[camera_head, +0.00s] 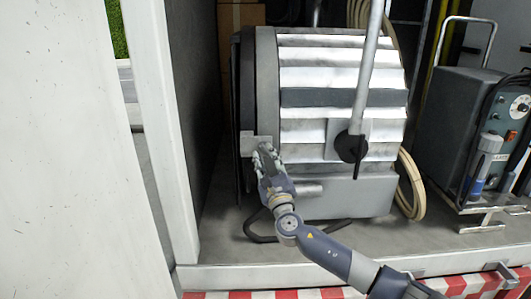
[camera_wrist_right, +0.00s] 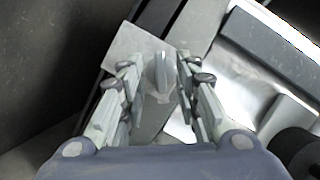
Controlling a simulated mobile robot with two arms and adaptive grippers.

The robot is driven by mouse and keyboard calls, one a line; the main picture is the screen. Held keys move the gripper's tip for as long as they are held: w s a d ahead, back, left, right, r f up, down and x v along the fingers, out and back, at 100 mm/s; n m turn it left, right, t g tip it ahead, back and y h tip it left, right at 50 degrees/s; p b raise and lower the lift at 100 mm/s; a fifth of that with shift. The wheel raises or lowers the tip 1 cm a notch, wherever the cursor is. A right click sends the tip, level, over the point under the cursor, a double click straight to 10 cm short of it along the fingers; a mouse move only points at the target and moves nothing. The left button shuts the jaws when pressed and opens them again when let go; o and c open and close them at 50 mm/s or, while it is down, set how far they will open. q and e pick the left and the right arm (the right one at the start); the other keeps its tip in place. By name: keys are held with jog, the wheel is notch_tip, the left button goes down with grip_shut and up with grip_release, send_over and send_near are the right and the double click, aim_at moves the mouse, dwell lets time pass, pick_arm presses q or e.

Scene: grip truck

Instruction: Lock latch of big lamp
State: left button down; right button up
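The big lamp (camera_head: 335,110) is a large grey housing with ribbed white panels, standing on the truck floor. Its latch has a pale square plate at the lamp's front left edge (camera_head: 248,144). In the right wrist view a small upright latch tab (camera_wrist_right: 161,74) stands out from the plate (camera_wrist_right: 135,52). My right gripper (camera_head: 265,152) is at the latch, partly covering it in the head view. In the wrist view its fingers (camera_wrist_right: 157,80) are apart, one on each side of the tab, with gaps showing. My left gripper is not in view.
A dark grey equipment box (camera_head: 455,125) with a handle stands at the right. A cable (camera_head: 412,185) hangs beside the lamp. A white truck post (camera_head: 160,120) is close on the left. A red-and-white striped edge (camera_head: 250,294) runs along the front.

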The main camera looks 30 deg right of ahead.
jog(key=shift+w+d+r, duration=0.15)
jog(key=shift+w+d, duration=0.05)
jog(key=shift+w, duration=0.3)
grip_shut()
jog(key=shift+a+m+g+h+b, duration=0.1)
jog(key=shift+m+g+h+b, duration=0.15)
jog(key=shift+m+h+b, duration=0.85)
jog(key=shift+m+g+h+b, duration=0.4)
jog(key=shift+m+b, duration=0.85)
jog(key=shift+m, duration=0.85)
jog(key=shift+a+m+g+h+b, duration=0.15)
jog(key=shift+m+h+b, duration=0.9)
jog(key=shift+m, duration=0.55)
jog(key=shift+d, duration=0.1)
